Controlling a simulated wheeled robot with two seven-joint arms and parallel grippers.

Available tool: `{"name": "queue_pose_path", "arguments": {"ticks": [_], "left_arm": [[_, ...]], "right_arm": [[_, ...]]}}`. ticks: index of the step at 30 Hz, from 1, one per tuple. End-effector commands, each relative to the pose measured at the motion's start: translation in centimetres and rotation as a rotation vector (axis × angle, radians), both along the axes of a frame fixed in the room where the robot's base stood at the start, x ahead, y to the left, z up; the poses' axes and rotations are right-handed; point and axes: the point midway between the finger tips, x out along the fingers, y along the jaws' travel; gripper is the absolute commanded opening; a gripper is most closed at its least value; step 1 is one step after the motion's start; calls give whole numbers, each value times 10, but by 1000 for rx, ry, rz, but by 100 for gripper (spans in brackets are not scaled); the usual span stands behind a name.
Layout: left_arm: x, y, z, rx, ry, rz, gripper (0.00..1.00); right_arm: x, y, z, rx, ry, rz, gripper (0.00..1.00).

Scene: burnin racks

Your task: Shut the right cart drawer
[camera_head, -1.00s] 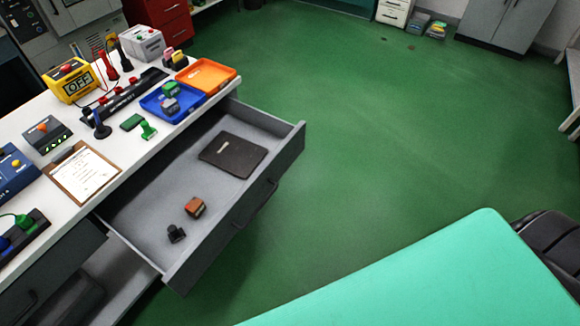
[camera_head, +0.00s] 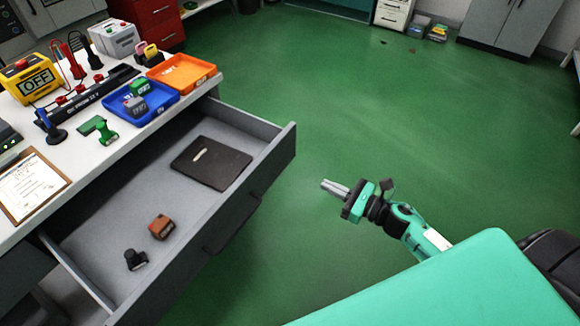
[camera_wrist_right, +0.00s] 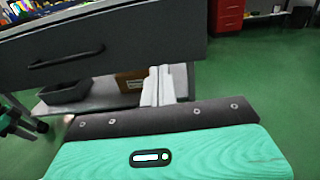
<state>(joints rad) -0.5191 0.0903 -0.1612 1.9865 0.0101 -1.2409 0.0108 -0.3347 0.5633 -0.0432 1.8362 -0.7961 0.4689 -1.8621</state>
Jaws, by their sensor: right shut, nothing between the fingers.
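The right cart drawer (camera_head: 240,213) stands pulled out from the white-topped cart, its grey front facing the lower right. Inside lie a dark flat folder (camera_head: 212,163), a brown block (camera_head: 161,227) and a small black object (camera_head: 135,260). In the wrist view the drawer front (camera_wrist_right: 150,45) with its dark bar handle (camera_wrist_right: 66,57) fills the upper left. My right gripper (camera_head: 328,186) is shut and empty, over the green floor to the right of the drawer and apart from it in the head view. Its fingers (camera_wrist_right: 157,82) show below the drawer front in the wrist view.
The cart top (camera_head: 85,160) holds a blue tray (camera_head: 141,104), an orange tray (camera_head: 182,73), a clipboard (camera_head: 30,186) and a yellow meter (camera_head: 31,78). A red cabinet (camera_head: 150,20) stands behind. Green floor (camera_head: 400,120) is open to the right.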

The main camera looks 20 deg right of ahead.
Motion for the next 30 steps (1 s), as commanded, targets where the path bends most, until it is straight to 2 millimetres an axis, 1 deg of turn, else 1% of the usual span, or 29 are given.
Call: {"name": "queue_pose_path", "arguments": {"ticks": [5, 17, 21, 24, 30], "left_arm": [[-1, 0, -3, 1, 7, 0, 45], [-6, 1, -23, 5, 29, 0, 45], [-7, 1, -33, 7, 32, -1, 45], [-10, 2, -45, 9, 36, -3, 45], [-11, 3, -54, 11, 35, -4, 45]], "right_arm": [[14, 10, 3, 0, -4, 2, 0], [67, 48, 3, 3, -2, -1, 0], [85, 62, 3, 4, 0, -1, 0], [96, 69, 2, 3, 1, -1, 0], [109, 79, 1, 3, 2, -2, 0]]}}
